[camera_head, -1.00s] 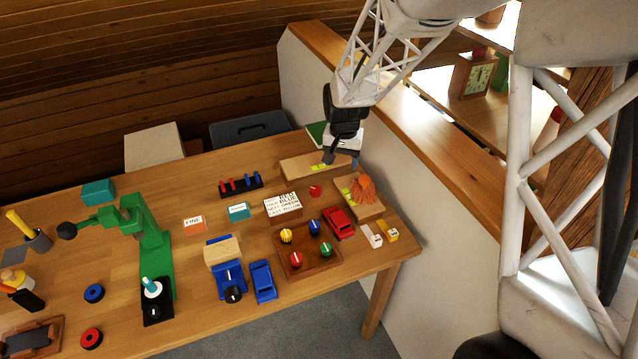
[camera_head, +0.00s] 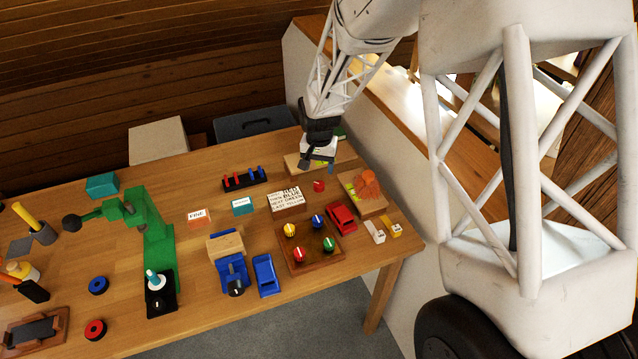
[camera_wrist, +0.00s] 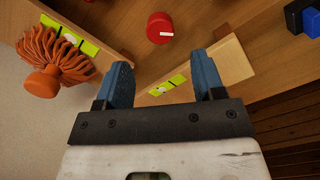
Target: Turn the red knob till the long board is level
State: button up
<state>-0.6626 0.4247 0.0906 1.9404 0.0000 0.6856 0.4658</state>
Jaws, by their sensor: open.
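A small red knob (camera_head: 319,186) stands on the table near the back right. In the wrist view the red knob (camera_wrist: 160,27) is round with a white mark and lies beyond my fingertips. A long pale board (camera_head: 345,160) lies behind it, partly hidden by my gripper. In the wrist view the board (camera_wrist: 226,62) carries a yellow-green strip (camera_wrist: 167,85) that shows between my fingers. I cannot tell the board's tilt. My gripper (camera_head: 318,166) is open and empty above the board, apart from the knob; its blue fingers (camera_wrist: 162,78) point toward the knob.
A second board with an orange mop-like tuft (camera_head: 367,186) stands to the right. A red toy car (camera_head: 341,217) and a brown panel (camera_head: 310,262) with several coloured knobs are in front. A lettered block (camera_head: 287,201) is on the left. A pale wall borders the table's right side.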

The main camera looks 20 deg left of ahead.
aim_at(319, 183)
jog(key=shift+f, duration=3.85)
jog(key=c, duration=0.9)
jog(key=shift+c, duration=0.2)
jog(key=shift+n, duration=0.5)
jog(key=n, duration=1)
jog(key=shift+n, duration=0.4)
